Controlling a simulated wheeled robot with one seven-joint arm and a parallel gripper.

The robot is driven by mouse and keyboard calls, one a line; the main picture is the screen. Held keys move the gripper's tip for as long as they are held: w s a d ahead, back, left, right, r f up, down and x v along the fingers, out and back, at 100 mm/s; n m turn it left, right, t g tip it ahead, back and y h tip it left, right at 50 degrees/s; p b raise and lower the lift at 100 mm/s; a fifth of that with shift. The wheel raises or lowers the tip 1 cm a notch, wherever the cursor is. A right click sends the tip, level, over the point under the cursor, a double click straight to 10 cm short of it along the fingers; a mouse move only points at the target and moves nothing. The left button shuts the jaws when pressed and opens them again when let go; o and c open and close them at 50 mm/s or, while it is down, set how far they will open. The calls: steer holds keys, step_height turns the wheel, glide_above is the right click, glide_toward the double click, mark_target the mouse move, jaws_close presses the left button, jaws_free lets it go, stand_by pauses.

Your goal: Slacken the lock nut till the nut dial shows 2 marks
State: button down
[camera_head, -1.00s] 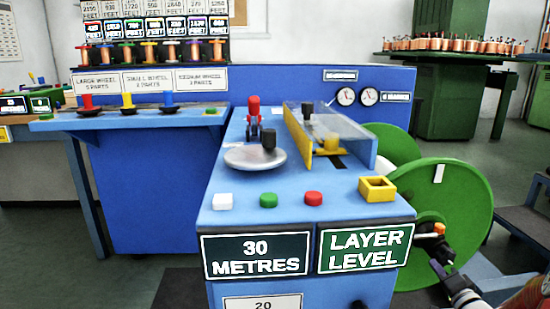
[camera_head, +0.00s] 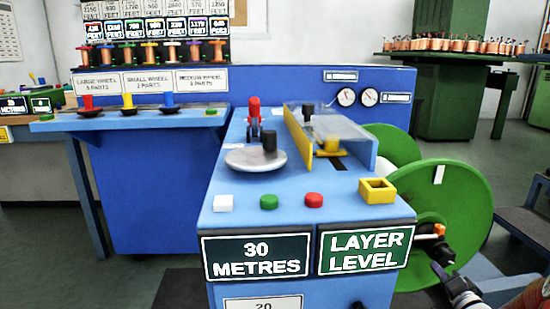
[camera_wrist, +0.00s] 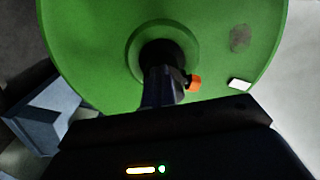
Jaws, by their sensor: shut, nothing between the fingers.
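A green wheel (camera_head: 458,205) stands at the right side of the blue machine, with a dark hub (camera_wrist: 160,45) at its centre in the wrist view. A small orange piece (camera_head: 436,230) sticks out by the hub; it also shows in the wrist view (camera_wrist: 193,83). I cannot tell whether it belongs to the lock nut. My gripper (camera_head: 441,268) is shut and empty, close in front of the wheel. In the wrist view its dark fingers (camera_wrist: 160,88) point at the hub; contact is unclear. Two round dials (camera_head: 346,97) (camera_head: 370,97) sit on the back panel, too small to read.
The machine top (camera_head: 240,192) carries a silver disc (camera_head: 255,160), a clear guard (camera_head: 335,128), white, green and red buttons (camera_head: 269,202) and a yellow square frame (camera_head: 377,190). A blue step (camera_head: 515,215) stands right of the wheel. Open floor lies behind it.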

steer(key=shift+d+f, duration=0.45)
steer(key=s, duration=0.6)
steer(key=shift+a+f+p, duration=0.2)
steer(key=shift+f+p, duration=0.05)
steer(key=shift+p, duration=0.15)
